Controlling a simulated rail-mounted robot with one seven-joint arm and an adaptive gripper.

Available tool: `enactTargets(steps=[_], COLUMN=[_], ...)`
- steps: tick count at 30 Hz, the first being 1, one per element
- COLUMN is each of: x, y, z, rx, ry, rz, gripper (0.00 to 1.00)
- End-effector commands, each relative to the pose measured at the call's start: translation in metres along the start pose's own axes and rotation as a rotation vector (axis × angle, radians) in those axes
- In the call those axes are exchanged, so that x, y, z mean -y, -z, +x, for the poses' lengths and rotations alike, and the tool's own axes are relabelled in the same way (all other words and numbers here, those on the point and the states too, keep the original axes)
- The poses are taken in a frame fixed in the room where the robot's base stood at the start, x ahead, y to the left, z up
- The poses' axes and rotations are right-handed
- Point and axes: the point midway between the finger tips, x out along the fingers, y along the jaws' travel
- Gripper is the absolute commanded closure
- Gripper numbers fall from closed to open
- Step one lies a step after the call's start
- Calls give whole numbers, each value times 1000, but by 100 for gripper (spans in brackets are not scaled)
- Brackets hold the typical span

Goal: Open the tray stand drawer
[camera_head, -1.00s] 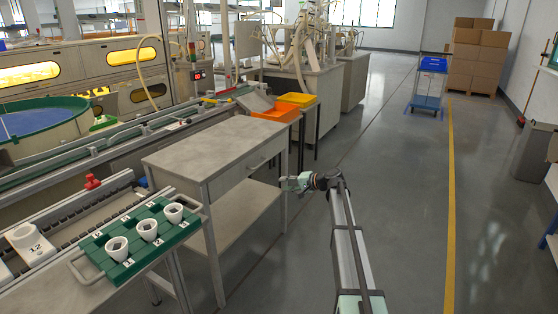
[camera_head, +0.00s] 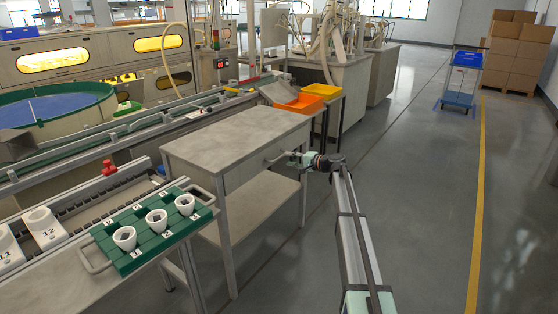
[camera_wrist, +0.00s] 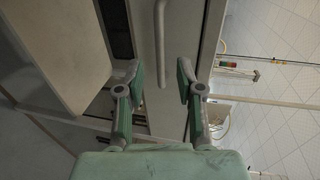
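The tray stand (camera_head: 235,138) is a grey table with a lower shelf and a drawer under its top. The drawer front (camera_head: 240,172) faces right and looks shut in the head view. My gripper (camera_head: 288,157) is at the drawer front, by the handle, which it partly covers there. In the wrist view the handle (camera_wrist: 160,42) is a grey bar running up the picture. My gripper's two fingers (camera_wrist: 159,67) are spread, one on each side of the bar, with a gap visible on both sides. Whether the fingertips reach past the bar is unclear.
A green tray (camera_head: 135,262) with white cups stands at the front left. Orange bins (camera_head: 300,104) stand behind the tray stand. The floor (camera_head: 420,190) to the right is clear as far as a blue cart (camera_head: 459,97) and stacked cartons (camera_head: 515,60).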

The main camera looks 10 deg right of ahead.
Motion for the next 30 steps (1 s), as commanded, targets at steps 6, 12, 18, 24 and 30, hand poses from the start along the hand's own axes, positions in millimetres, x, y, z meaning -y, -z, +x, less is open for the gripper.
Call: enactTargets(steps=[6,12,18,24,30], x=[-1,0,0,0,0], y=[1,1,0,0,0], z=[42,63,70,70,69], rx=[1,0,0,0,0], ry=[0,0,0,-1,0], rz=[-1,-1,-1,-1,-1], gripper=[63,63,63,63,100])
